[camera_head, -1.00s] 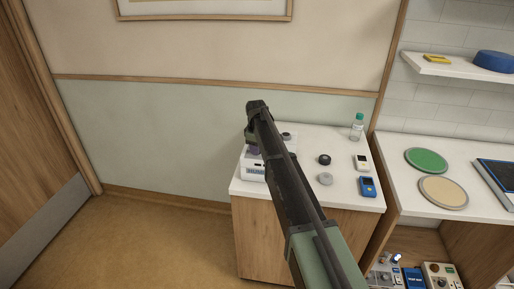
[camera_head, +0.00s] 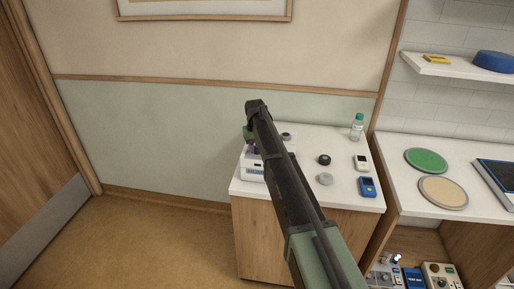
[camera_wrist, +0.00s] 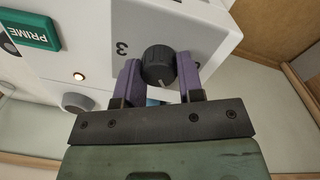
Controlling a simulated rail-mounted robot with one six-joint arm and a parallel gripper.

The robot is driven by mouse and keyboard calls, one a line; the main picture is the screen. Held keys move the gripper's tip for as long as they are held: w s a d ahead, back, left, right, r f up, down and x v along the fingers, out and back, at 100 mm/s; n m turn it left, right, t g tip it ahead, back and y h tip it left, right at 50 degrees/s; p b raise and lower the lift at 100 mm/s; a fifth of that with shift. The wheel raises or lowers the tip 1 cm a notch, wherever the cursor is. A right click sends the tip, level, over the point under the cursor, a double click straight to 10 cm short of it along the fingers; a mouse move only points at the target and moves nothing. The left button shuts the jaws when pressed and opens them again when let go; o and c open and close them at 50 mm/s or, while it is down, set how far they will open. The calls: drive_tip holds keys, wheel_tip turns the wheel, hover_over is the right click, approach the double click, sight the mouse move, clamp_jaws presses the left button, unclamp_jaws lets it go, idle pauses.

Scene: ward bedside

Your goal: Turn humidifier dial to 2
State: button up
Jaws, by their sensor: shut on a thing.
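The humidifier is a white box (camera_wrist: 190,28) that fills much of the wrist view. Its dark ribbed dial (camera_wrist: 158,62) has a pale pointer mark on its lower edge in the picture. A printed 3 shows to the left of the dial; other digits are hidden or out of frame. My gripper (camera_wrist: 158,70) has its two purple fingers on either side of the dial and is shut on it. In the head view the humidifier (camera_head: 251,172) stands at the left of the bedside cabinet, largely hidden behind my arm.
A green PRIME button (camera_wrist: 28,28), a lit lamp and a grey knob (camera_wrist: 77,102) are on the same face. On the cabinet top (camera_head: 310,143) are a bottle (camera_head: 357,128), a black knob-like piece (camera_head: 324,160), a grey one (camera_head: 325,179) and a blue device (camera_head: 367,187).

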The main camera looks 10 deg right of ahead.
drive_tip(key=m, duration=0.6)
drive_tip(key=shift+m, duration=0.3)
drive_tip(key=m, duration=0.6)
drive_tip(key=shift+d+m+g, duration=0.15)
drive_tip(key=shift+m+g, duration=0.15)
drive_tip(key=o, duration=0.9)
drive_tip(key=shift+o, duration=0.2)
drive_tip(key=shift+r, duration=0.1)
wheel_tip(320, 180, up, 11)
drive_tip(key=p, duration=1.1)
drive_tip(key=shift+w, duration=0.2)
